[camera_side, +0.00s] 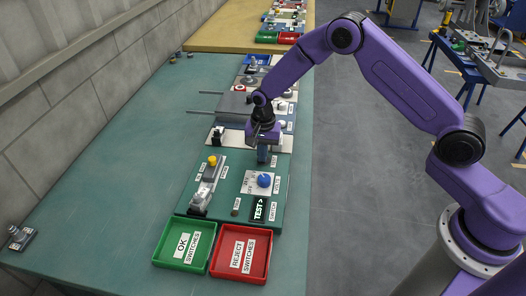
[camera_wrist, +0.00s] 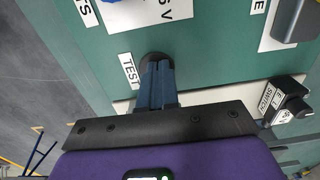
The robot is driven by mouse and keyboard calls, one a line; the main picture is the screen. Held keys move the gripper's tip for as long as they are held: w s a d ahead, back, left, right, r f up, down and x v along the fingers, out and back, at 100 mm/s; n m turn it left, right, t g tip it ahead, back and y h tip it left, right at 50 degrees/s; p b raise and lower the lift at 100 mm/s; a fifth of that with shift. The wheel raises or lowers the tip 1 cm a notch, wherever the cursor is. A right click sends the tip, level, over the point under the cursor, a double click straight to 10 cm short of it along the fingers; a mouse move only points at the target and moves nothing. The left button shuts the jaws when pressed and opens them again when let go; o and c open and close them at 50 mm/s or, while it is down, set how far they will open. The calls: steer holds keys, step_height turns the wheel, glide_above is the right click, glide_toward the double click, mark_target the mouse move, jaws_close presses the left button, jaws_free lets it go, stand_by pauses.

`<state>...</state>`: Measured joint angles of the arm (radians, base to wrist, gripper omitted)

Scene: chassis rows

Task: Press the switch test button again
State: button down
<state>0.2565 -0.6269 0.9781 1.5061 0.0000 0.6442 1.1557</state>
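My gripper (camera_side: 262,155) points down over the far end of the green test panel (camera_side: 222,224). Its two blue-grey fingers are together, with nothing seen between them. In the wrist view the fingertips (camera_wrist: 156,68) are over a dark round button (camera_wrist: 152,57) beside the TEST label (camera_wrist: 129,71). The fingers hide part of this button, and I cannot tell if they touch it or press it. In the side view the button is hidden behind the gripper.
A green OK tray (camera_side: 184,244) and a red REJECT tray (camera_side: 241,251) stand at the panel's near end. A loose switch (camera_side: 20,238) lies at the table's left. More panels run in a row beyond my gripper. The table left of the panels is mostly clear.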

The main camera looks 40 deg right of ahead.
steer(key=shift+s+d+f, duration=0.1)
steer(key=shift+s+f, duration=0.15)
step_height(320, 180, up, 15)
steer(key=shift+w+f, duration=0.2)
steer(key=shift+w, duration=0.05)
steer(key=s+a+r+n, duration=0.1)
steer(key=s+r+n, duration=0.2)
steer(key=s+n, duration=0.5)
steer(key=s+r+n, duration=0.3)
steer(key=s+r, duration=0.1)
steer(key=s, duration=0.8)
steer(key=s+d+n, duration=0.4)
steer(key=s+n, duration=0.1)
steer(key=s, duration=0.4)
steer(key=s+d+n, duration=0.4)
steer(key=s+n, duration=0.1)
steer(key=s, duration=0.4)
steer(key=shift+f+n, duration=0.3)
